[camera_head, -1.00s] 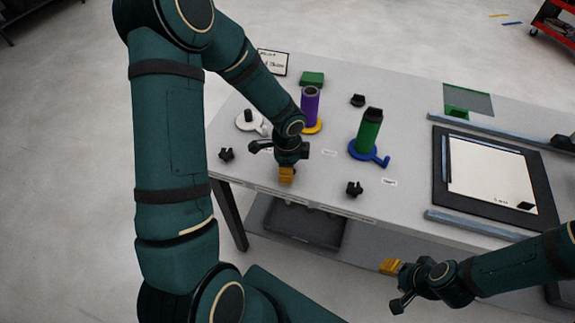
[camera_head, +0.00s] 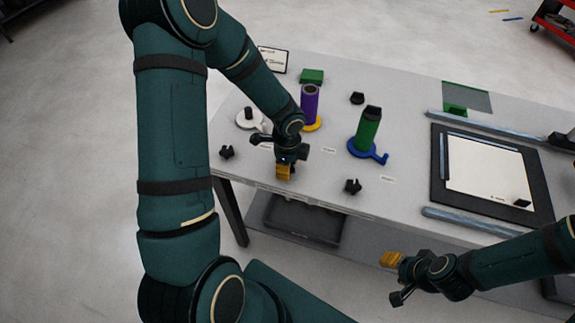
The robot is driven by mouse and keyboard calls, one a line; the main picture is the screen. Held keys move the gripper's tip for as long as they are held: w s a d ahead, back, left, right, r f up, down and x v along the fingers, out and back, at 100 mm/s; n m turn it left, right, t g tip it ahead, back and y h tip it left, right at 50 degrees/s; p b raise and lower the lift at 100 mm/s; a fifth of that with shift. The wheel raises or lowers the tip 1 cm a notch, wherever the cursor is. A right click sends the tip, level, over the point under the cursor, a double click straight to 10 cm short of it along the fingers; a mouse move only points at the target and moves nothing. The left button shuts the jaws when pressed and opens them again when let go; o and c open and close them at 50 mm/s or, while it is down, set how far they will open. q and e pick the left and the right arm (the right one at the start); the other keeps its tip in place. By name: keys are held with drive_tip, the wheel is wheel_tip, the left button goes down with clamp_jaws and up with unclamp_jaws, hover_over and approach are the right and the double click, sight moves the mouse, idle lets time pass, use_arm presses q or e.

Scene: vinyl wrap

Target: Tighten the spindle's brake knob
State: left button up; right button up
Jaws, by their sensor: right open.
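A green roll (camera_head: 368,130) with a black knob (camera_head: 373,112) on top stands upright on a blue spindle base (camera_head: 363,150). A purple roll (camera_head: 310,107) stands on a yellow base (camera_head: 312,127); its top is open, with no knob showing. A white base (camera_head: 246,122) carries a short black post. Loose black knobs lie on the table at the left (camera_head: 227,152), front (camera_head: 352,186) and back (camera_head: 357,98). My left gripper (camera_head: 284,172) hangs over the front table edge; its jaws cannot be made out. My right gripper (camera_head: 391,259) is open, in front of the table, apart from everything.
A dark-framed white panel (camera_head: 440,199) lies on the table at the right between blue-grey bars (camera_head: 478,223). A green block (camera_head: 312,76) and a sign (camera_head: 272,60) stand at the back. A dark bin (camera_head: 303,219) sits under the table.

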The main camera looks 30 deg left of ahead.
use_arm(q)
drive_tip(key=o, duration=1.2)
drive_tip(key=shift+s, duration=0.1)
wheel_tip(320, 180, up, 12)
